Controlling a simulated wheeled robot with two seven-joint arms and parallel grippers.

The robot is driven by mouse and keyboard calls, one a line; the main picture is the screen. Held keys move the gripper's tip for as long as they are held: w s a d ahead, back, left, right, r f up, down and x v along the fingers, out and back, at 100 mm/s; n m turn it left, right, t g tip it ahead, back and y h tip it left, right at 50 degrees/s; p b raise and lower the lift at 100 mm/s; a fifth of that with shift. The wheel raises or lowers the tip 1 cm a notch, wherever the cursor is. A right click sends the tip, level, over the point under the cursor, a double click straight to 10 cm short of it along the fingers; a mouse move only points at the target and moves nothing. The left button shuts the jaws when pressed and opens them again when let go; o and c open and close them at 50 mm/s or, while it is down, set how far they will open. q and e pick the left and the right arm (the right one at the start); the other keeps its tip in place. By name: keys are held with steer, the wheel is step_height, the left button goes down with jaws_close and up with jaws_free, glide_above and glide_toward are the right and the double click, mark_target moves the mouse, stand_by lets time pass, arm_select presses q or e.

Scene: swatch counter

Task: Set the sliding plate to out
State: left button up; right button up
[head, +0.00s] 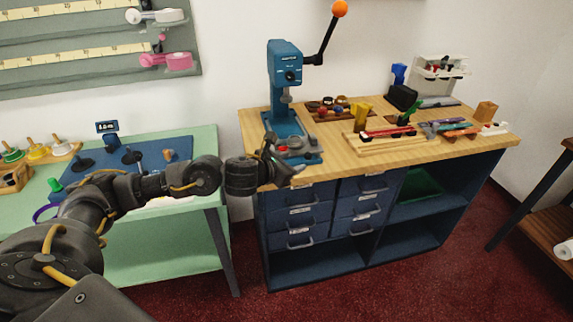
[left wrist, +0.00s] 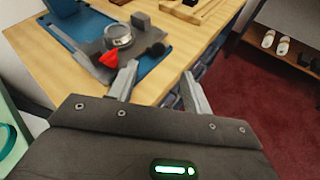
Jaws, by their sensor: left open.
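The blue press (head: 285,65) stands at the left end of the wooden counter, with an orange-knobbed lever raised at its right. At its foot is the grey sliding plate (head: 310,150), which bears a silver ring. In the left wrist view the sliding plate (left wrist: 88,50) lies over a blue base, with the silver ring (left wrist: 117,35), a red cone (left wrist: 108,59) and a black round knob (left wrist: 156,49) at its near edge. My left gripper (head: 292,172) is open and empty at the counter's front edge. Its fingertips (left wrist: 160,70) are near the knob, apart from it. My right gripper is not seen.
Wooden trays and tools (head: 385,140) lie right of the press. Drawers (head: 300,212) are below the counter front. A green table (head: 205,150) with a blue board stands at the left. The floor in front of the drawers is clear.

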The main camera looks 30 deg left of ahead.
arm_select(q)
steer(key=shift+v, duration=1.2)
